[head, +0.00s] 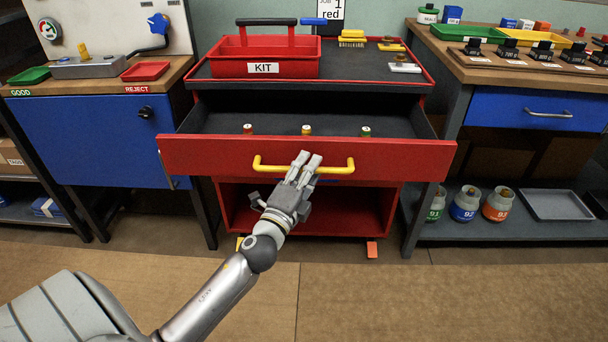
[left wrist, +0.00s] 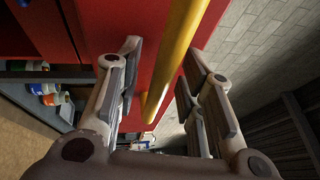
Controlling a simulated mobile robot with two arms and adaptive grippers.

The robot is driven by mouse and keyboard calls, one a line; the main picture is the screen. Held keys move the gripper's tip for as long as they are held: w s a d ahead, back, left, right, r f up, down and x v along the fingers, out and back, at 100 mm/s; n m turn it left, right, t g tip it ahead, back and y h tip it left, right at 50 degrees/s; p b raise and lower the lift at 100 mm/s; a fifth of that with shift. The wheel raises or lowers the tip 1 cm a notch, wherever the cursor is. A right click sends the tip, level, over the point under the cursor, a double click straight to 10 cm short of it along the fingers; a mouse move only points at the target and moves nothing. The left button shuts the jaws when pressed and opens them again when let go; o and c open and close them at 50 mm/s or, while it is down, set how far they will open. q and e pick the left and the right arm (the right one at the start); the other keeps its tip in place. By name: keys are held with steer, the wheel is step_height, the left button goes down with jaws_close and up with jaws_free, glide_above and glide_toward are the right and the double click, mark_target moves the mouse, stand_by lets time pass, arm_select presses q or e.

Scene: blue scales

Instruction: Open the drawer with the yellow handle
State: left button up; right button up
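The red drawer (head: 410,159) of the middle cart stands pulled out, its dark inside showing. Its yellow handle (head: 335,167) runs across the front and also crosses the left wrist view (left wrist: 178,58). Whether either finger touches the bar I cannot tell. My right gripper is not in view.
Small capped items (head: 306,130) stand in the drawer. A red KIT toolbox (head: 290,68) sits on the cart top. A blue cabinet (head: 90,140) stands at left, and a bench with a blue drawer (head: 490,108) at right. The floor in front (head: 430,300) is clear.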

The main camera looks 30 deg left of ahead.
arm_select(q)
steer(key=v, duration=1.2)
steer(key=shift+a+f, duration=0.1)
